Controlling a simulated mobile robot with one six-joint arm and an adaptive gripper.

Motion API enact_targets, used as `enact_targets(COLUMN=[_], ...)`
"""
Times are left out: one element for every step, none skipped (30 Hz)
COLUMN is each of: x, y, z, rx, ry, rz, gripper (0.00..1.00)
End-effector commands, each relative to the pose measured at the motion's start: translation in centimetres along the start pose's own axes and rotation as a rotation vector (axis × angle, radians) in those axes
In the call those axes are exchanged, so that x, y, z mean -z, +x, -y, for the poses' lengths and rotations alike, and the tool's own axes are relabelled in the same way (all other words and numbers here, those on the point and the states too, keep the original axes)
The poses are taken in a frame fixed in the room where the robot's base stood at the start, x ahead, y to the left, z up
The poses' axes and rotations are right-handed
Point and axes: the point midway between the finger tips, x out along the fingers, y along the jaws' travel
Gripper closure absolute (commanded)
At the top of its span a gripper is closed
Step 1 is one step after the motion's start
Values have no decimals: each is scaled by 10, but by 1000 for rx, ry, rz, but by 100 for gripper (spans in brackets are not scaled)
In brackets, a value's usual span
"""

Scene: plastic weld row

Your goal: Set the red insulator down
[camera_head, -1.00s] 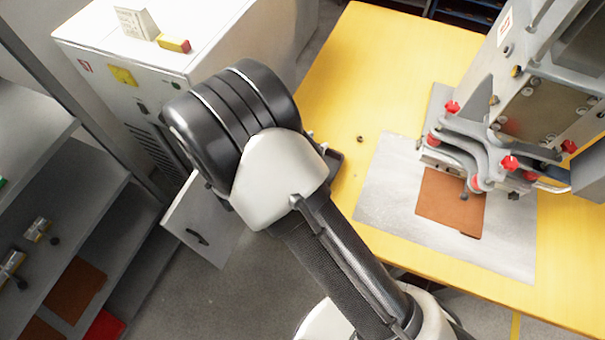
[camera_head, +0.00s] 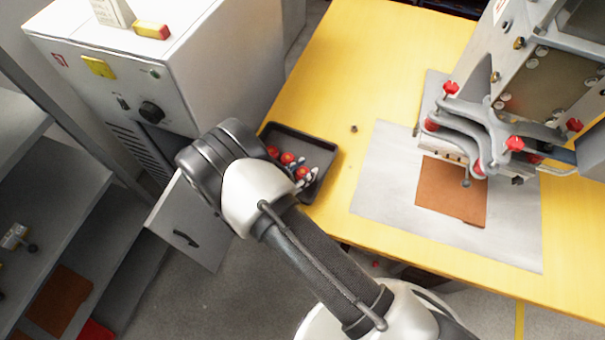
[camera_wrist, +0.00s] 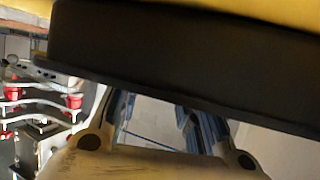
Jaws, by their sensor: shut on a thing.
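My gripper (camera_wrist: 160,125) shows at the bottom of the wrist view, its pale body and blue-grey fingers partly cut off by a dark tray wall above them. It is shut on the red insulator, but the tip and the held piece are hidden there. In the head view, small red parts (camera_head: 287,158) with white and blue bits show at the black tray, beside my arm. I cannot tell which of these is the held insulator or whether it touches the tray floor. The black tray (camera_head: 327,152) sits at the left edge of the yellow table; it fills the top of the wrist view (camera_wrist: 190,62).
The yellow table (camera_head: 340,60) has a grey mat (camera_head: 385,185) with a brown sheet (camera_head: 445,190) under a press with red-tipped clamps (camera_head: 500,130). A white cabinet (camera_head: 215,70) stands left of the table, with an open door (camera_head: 190,225). Grey shelves are at far left.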

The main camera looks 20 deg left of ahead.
Motion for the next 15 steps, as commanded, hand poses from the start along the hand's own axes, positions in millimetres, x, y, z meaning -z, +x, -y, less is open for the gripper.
enact_targets(x=[-5,-5,-4,-4,-4,-3,-3,-4,-4,-5,-6,-8,-8,-7,-7], y=[2,2,2,2,2,2,2,2,2,2,3,3,3,3,3], z=[0,0,0,0,0,0,0,0,0,0,0,0,0,0,0], rx=[0,0,1,1,1,1,1,1,1,1,1,1,0,0,0], ry=[1,1,2,2,2,2,2,2,1,1,1,1,1,1,1], rz=[-1,-1,-1,-1,-1,-1,-1,-1,-1,-1,-1,-1,0,0,0], gripper=[92,92,92,92,92,92,92,92,92,92,92,92,67,65,62])
